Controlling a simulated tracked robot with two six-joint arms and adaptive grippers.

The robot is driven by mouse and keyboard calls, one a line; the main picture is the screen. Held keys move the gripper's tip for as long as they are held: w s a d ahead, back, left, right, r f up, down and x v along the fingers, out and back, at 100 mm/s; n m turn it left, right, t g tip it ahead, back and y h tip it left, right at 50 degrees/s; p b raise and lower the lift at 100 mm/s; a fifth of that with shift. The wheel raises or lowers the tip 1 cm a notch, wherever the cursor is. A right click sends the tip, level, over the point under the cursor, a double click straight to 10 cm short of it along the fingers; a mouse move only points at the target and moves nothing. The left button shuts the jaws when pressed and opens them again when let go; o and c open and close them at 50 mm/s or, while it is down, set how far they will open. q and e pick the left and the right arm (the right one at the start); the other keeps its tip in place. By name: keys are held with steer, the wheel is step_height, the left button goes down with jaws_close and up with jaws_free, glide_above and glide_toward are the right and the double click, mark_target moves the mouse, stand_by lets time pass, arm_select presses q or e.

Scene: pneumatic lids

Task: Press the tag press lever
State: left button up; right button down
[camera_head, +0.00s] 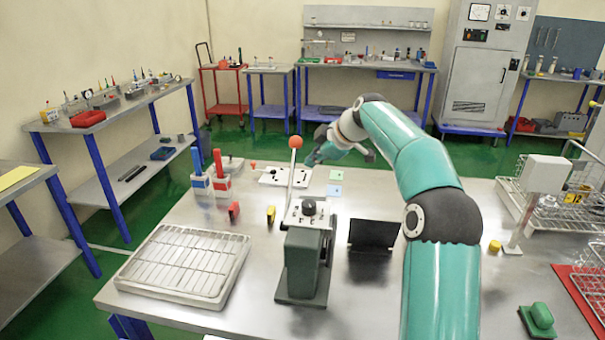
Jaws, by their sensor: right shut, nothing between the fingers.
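The tag press (303,258) is a dark green body on a flat base, standing on the metal table in front of me. Its lever (291,176) is a pale upright rod topped by an orange-red ball (296,142). My right arm comes in from the lower right and bends over behind the press. My right gripper (314,158) is shut and empty, just right of the lever's ball in the picture. I cannot tell whether it touches the lever. My left gripper is out of view.
A wire-grid tray (186,262) lies left of the press and a black plate (371,234) stands right of it. Red and blue blocks (221,179) and a white plate (284,177) sit further back. Wire baskets (520,194) and a green block (540,318) are at the right.

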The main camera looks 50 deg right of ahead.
steer(key=shift+s+r, duration=0.3)
steer(key=shift+r, duration=0.2)
steer(key=shift+s+r, duration=0.25)
steer(key=shift+r, duration=0.2)
steer(key=shift+f, duration=0.1)
